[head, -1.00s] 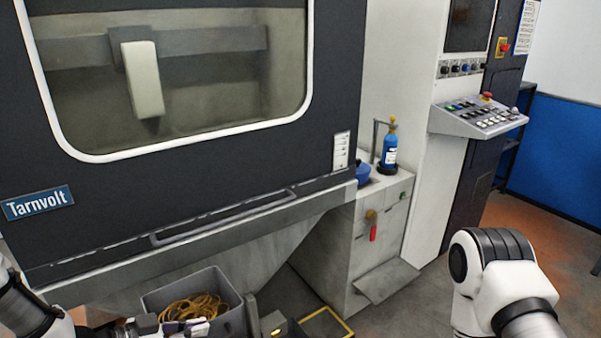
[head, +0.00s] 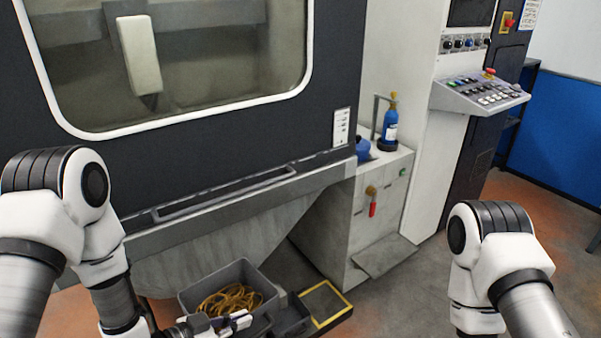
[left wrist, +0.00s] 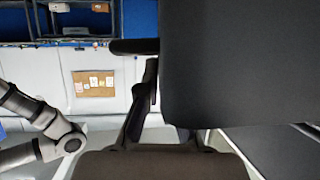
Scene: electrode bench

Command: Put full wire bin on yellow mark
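The full wire bin (head: 186,300) is a grey open box with a heap of yellow-brown wire (head: 230,298) inside, at the bottom middle of the head view. My left gripper (head: 238,321) is at its near side and appears shut on its wall or rim; the fingertips are partly hidden. My right gripper is out of view.
A dark grey box-like thing (head: 291,318) stands between the bin and the yellow mark. The machine front (head: 230,185) rises behind the bin. A grey cabinet (head: 378,205) with a blue bottle (head: 390,132) stands behind the mark. Open floor (head: 400,300) lies to the right.

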